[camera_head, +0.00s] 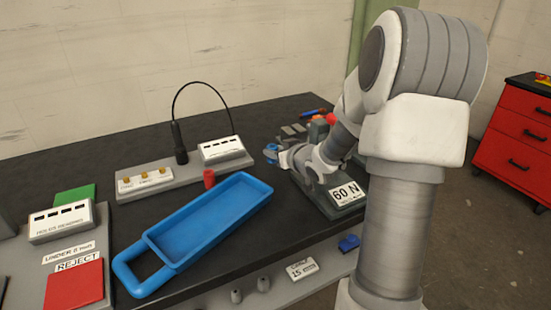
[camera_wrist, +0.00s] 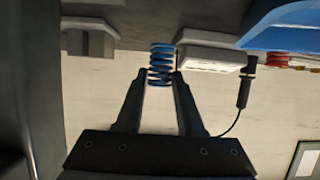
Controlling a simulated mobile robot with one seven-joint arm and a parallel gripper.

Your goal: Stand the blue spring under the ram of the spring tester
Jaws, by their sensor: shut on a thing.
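The blue spring (camera_wrist: 161,62) is held between the two fingertips of my gripper (camera_wrist: 158,79) in the wrist view, its coils stacked along the picture's vertical. In the head view the spring (camera_head: 270,152) shows small and partly hidden at the end of my gripper (camera_head: 279,154), above the back of the bench. The spring tester, with a 60 N label (camera_head: 347,193) on its dark base, stands at the bench's right end. My arm covers much of it, and its ram cannot be made out. The spring appears off to the left of the tester.
A blue tray (camera_head: 205,222) with a handle lies mid-bench. Red REJECT (camera_head: 75,286) and green (camera_head: 75,199) pads are at left. A red drawer cabinet (camera_head: 518,135) stands right.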

